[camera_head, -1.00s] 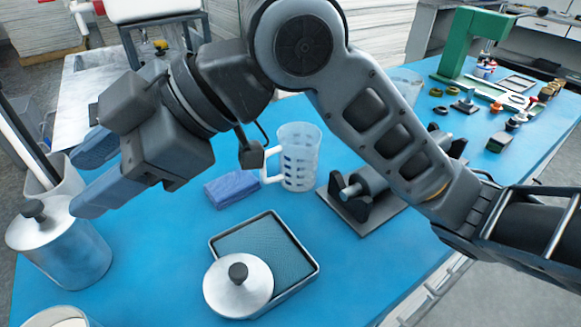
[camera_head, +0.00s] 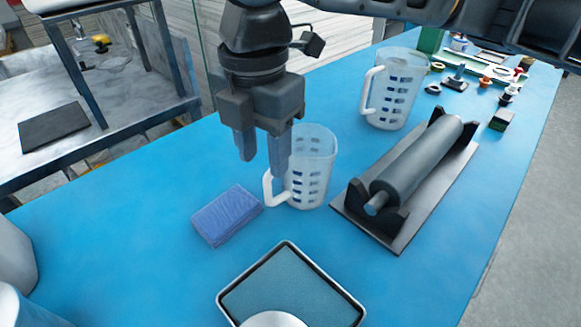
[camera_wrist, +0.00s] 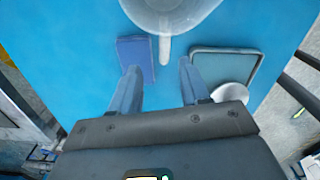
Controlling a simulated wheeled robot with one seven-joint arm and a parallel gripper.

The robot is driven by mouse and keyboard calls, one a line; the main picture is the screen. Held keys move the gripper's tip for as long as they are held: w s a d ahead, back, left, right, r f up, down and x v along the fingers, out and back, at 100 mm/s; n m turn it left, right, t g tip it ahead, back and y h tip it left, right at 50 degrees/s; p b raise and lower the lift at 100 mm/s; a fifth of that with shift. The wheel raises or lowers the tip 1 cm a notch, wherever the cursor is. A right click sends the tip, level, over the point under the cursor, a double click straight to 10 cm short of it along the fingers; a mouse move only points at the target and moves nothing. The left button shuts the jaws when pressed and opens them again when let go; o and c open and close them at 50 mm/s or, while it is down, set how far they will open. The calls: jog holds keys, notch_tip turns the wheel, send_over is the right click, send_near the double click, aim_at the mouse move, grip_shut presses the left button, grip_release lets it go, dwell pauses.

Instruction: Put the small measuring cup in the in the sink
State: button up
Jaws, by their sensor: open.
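The small measuring cup (camera_head: 315,170) is clear with dark markings and a white handle. It stands upright on the blue table, the nearer of two such cups. My gripper (camera_head: 262,167) points down, open and empty, just left of it, its right finger overlapping the handle in the head view. In the wrist view the cup (camera_wrist: 172,14) is cut by the top edge, and its handle points between my fingertips (camera_wrist: 159,68); I cannot tell whether they touch. A yellow-handled tap (camera_head: 101,42) stands on the grey-white bench at upper left; the sink basin there is not clear.
A larger measuring cup (camera_head: 395,95) stands behind right. A roller on a base (camera_head: 415,165) lies to the right. A blue sponge-like block (camera_head: 226,216) and a tray (camera_head: 232,308) lie in front. A dark flat square (camera_head: 54,127) and frame post (camera_head: 78,75) are left.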

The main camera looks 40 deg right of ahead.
aim_at(267, 179)
jog(key=f, duration=0.7)
jog(key=shift+s+a+f, duration=0.15)
jog(key=shift+s, duration=0.2)
jog(key=shift+c, duration=0.4)
grip_shut()
